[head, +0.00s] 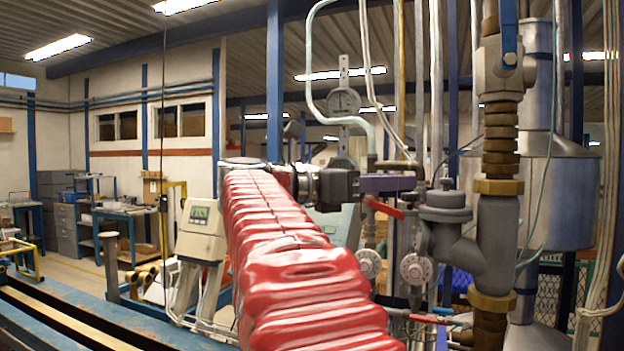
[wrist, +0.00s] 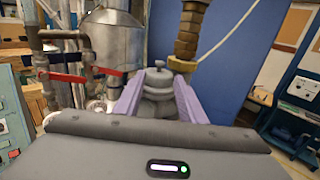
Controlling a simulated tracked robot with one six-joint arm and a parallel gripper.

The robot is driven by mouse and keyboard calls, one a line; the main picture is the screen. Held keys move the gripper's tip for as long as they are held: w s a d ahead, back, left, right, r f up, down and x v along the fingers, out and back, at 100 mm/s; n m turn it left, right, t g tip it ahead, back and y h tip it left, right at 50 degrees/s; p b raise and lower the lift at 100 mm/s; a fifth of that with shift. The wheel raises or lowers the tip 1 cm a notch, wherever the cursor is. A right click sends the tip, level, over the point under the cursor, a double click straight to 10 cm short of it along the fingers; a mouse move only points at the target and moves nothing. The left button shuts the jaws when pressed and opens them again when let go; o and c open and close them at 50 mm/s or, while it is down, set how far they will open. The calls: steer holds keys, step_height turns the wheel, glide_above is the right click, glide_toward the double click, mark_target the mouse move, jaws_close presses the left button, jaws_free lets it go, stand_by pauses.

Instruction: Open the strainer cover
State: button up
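The grey strainer (head: 490,245) hangs on the vertical pipe at the right of the head view. Its round cover (head: 446,200) tops the side branch that points up and left. My gripper (head: 414,183) is just left of the cover and slightly higher in the head view, with one purple finger showing. In the wrist view, my gripper (wrist: 160,80) has its two purple fingers spread apart. The cover (wrist: 158,76) shows in the gap between them. Nothing is held. I cannot tell whether a finger touches the cover.
A blue-handled valve (head: 503,65) sits above the strainer on the same pipe. Red-handled valves (head: 385,208) and thin pipes stand close behind my gripper. A large metal tank (head: 560,190) is behind at right.

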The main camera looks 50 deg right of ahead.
mark_target(445, 179)
steer(key=shift+x, duration=6.8)
jaws_close()
steer(key=shift+w, duration=0.1)
steer(key=shift+d, duration=0.2)
steer(key=shift+a, duration=0.1)
